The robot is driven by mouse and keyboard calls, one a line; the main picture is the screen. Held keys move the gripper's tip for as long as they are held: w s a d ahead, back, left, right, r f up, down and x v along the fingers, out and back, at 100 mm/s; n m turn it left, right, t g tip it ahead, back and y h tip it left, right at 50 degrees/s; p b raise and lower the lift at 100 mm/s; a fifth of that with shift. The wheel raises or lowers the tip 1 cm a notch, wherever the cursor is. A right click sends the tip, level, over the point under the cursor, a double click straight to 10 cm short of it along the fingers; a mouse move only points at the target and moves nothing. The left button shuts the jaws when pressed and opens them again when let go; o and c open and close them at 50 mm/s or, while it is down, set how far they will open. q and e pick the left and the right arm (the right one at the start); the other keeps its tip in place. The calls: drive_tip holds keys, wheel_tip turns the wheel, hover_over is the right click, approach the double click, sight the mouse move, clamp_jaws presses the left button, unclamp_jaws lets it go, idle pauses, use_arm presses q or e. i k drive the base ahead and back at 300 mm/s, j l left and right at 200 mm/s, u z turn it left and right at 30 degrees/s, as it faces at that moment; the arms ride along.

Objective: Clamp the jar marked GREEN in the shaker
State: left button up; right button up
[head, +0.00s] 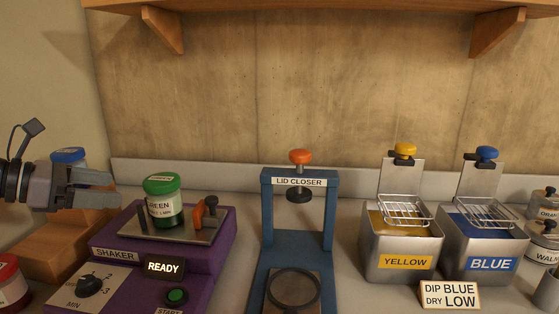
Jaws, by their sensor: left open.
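The jar marked GREEN (161,204), with a green lid and a white label, stands upright on the metal plate of the purple shaker (222,240). An orange-handled clamp (198,217) with a dark knob stands on the plate just right of the jar. I cannot tell whether the clamp touches the jar. The shaker's display (164,267) reads READY. My left gripper (112,190) is open and empty, left of the jar and apart from it. My right gripper is not in view.
A blue-lidded jar (68,155) stands behind my left gripper by a wooden block (62,250). A red-lidded jar (8,282) is at the left edge. The blue lid closer (268,220) stands right of the shaker. YELLOW (400,245) and BLUE (483,250) dip tanks stand further right.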

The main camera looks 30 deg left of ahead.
sight(201, 217)
drive_tip(key=k+l, duration=0.65)
drive_tip(key=k, duration=0.25)
